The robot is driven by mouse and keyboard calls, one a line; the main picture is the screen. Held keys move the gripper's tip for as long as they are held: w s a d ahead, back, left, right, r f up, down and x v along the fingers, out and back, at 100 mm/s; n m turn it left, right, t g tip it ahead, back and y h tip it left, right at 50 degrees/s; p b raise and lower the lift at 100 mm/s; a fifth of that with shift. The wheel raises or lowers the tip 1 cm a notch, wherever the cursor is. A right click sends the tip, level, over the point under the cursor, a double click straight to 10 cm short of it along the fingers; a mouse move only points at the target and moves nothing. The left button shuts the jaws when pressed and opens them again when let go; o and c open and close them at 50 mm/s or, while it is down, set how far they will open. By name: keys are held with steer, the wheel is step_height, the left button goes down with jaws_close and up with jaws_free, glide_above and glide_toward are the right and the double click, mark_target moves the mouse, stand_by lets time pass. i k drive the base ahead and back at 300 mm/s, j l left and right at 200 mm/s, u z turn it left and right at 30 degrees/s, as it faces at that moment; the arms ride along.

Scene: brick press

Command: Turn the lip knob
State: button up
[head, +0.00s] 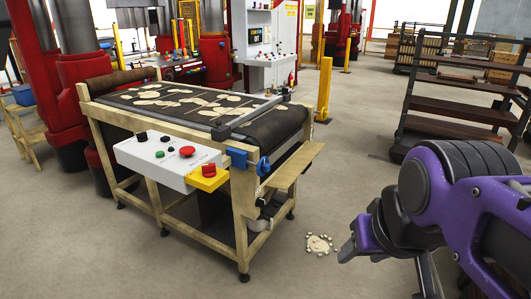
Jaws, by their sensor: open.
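A machine with a dark belt (180,100) on a light wooden frame stands left of centre, with pale flat pieces on the belt. A white control panel (158,161) on its front side carries black knobs (141,137), a green button (160,154) and a red button (187,151). A blue knob (263,166) sits at the belt's right end, beside a blue block (236,158). No label is readable, so I cannot tell which is the lip knob. My gripper (347,249) is at the lower right, right of the machine, apart from every knob and partly hidden by my purple arm.
A yellow box with a red stop button (208,171) juts from the panel's right end. A small ring of pale bits (319,244) lies on the floor. A brown rack (465,85) stands right. Floor between is mostly clear.

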mark_target(261, 202)
steer(key=i, duration=0.45)
steer(key=i+l+u, duration=0.15)
steer(key=i, duration=0.35)
